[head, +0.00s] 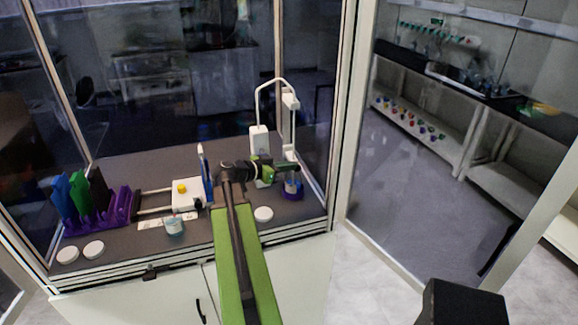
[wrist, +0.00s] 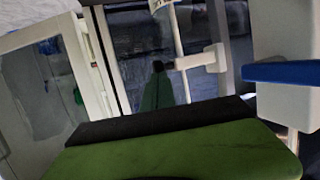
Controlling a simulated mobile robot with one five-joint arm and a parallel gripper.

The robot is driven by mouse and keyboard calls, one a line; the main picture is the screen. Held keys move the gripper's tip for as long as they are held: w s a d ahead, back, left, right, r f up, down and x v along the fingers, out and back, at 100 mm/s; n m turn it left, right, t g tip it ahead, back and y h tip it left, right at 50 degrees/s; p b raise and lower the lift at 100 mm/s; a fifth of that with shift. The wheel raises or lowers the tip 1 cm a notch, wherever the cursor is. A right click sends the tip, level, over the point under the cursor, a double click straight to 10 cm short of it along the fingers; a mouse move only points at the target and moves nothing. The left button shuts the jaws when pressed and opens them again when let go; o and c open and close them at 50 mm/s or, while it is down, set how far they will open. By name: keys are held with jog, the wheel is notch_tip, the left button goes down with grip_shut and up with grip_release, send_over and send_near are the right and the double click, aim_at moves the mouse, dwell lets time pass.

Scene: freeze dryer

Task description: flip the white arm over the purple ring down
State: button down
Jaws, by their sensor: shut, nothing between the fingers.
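The white stand (head: 259,138) is at the back right of the bench in the head view, with a tall white frame rising from it. A white block (head: 290,101) sits high on the frame's right side, with a white upright below it. The purple ring (head: 291,194) is low on the bench, around a small clear vessel. My gripper (head: 289,167) is shut and empty, just above the ring and in front of the upright. The wrist view shows a white bracket (wrist: 203,60) beyond my green and black gripper. Contact cannot be told.
White discs lie along the front edge. Glass panels close in the bench; a framed pane (head: 352,110) stands right of it.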

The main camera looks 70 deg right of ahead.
jog(key=shift+f, duration=0.35)
jog(key=r+p+v, duration=0.2)
jog(key=p+v, duration=0.4)
jog(key=v, duration=0.6)
jog(key=shift+r+p, duration=0.3)
jog(key=shift+r, duration=0.1)
jog(key=shift+s, duration=0.1)
